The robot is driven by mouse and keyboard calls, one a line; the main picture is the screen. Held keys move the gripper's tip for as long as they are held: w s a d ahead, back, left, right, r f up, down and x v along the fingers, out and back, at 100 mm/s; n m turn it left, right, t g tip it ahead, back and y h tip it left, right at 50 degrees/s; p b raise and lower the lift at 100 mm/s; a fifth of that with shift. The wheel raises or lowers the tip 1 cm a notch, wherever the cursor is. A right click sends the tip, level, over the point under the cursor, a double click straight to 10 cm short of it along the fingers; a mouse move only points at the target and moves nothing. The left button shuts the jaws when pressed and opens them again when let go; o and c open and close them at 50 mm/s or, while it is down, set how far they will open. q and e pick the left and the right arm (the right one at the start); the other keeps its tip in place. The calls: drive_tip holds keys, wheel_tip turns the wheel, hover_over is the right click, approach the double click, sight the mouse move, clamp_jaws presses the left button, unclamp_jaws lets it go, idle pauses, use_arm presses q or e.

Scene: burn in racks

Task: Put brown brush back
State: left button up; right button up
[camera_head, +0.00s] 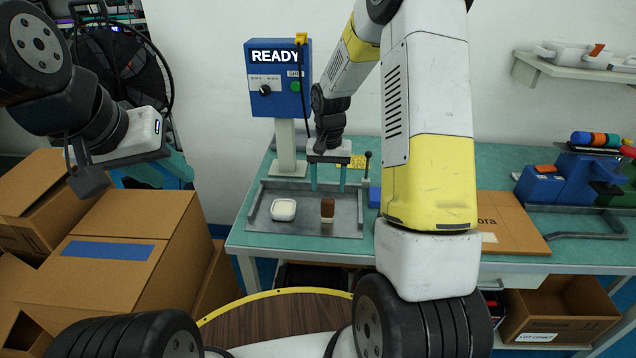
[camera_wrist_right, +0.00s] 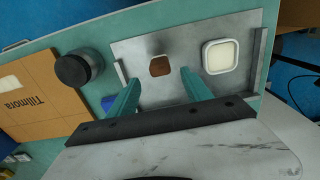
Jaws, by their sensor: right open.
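The brown brush (camera_head: 327,209) stands on a grey metal tray (camera_head: 260,230) on the teal workbench. In the right wrist view, the brush top (camera_wrist_right: 159,65) shows as a brown block ahead of the fingers. My right gripper (camera_head: 328,186) is open and empty, with its teal fingers apart, pointing down above the brush. The wrist view shows both fingers (camera_wrist_right: 165,84) with the brush in line with the gap between them. My left gripper (camera_head: 130,174) hangs above the cardboard boxes at the left; its finger opening is unclear.
A white square dish (camera_head: 284,209) is on the tray left of the brush. A blue READY panel (camera_head: 279,78) stands behind. A black round knob (camera_wrist_right: 75,69) is beside the tray. A flat cardboard box (camera_head: 512,222) lies at the right.

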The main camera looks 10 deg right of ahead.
drive_tip(key=shift+r, duration=0.95)
drive_tip(key=s+a+r+n+t+y, duration=0.1)
drive_tip(key=s+r+n+t, duration=0.25)
drive_tip(key=s+r, duration=1.45)
drive_tip(key=s+a+r+t+y, duration=0.1)
drive_tip(key=s+r+t, duration=0.1)
drive_tip(key=s+r, duration=0.2)
drive_tip(key=shift+s+r+t, duration=0.15)
drive_tip(key=shift+s+t, duration=0.2)
drive_tip(key=shift+s, duration=0.75)
drive_tip(key=shift+a, duration=0.1)
